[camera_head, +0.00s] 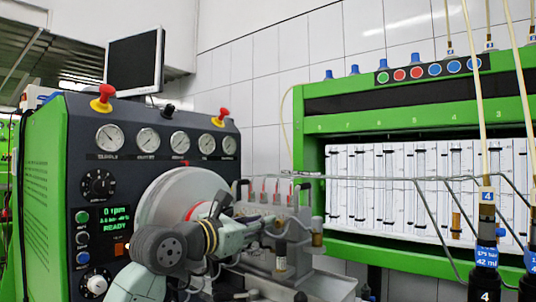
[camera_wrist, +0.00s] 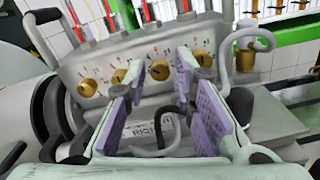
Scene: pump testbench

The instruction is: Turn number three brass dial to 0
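In the wrist view, several brass dials line the grey block's front face. The leftmost dial (camera_wrist: 87,88) and the second dial (camera_wrist: 118,77) are left of my gripper's tips. The third dial from the left (camera_wrist: 160,69) appears between my gripper's (camera_wrist: 160,66) two purple-padded fingertips. The fingers are spread, with gaps visible on both sides of that dial; contact cannot be told. A further dial (camera_wrist: 200,60) sits just right of the right fingertip. Dial numbers and scale marks are too small to read. In the head view, my arm hides the dials.
The grey block (camera_head: 292,214) with red-topped parts stands beside a large grey round housing (camera_head: 170,200). A bent grey pipe (camera_wrist: 250,40) rises right of the dials. A black hook-like handle (camera_wrist: 170,112) lies below, between my fingers. A green gauge cabinet (camera_head: 45,190) stands left.

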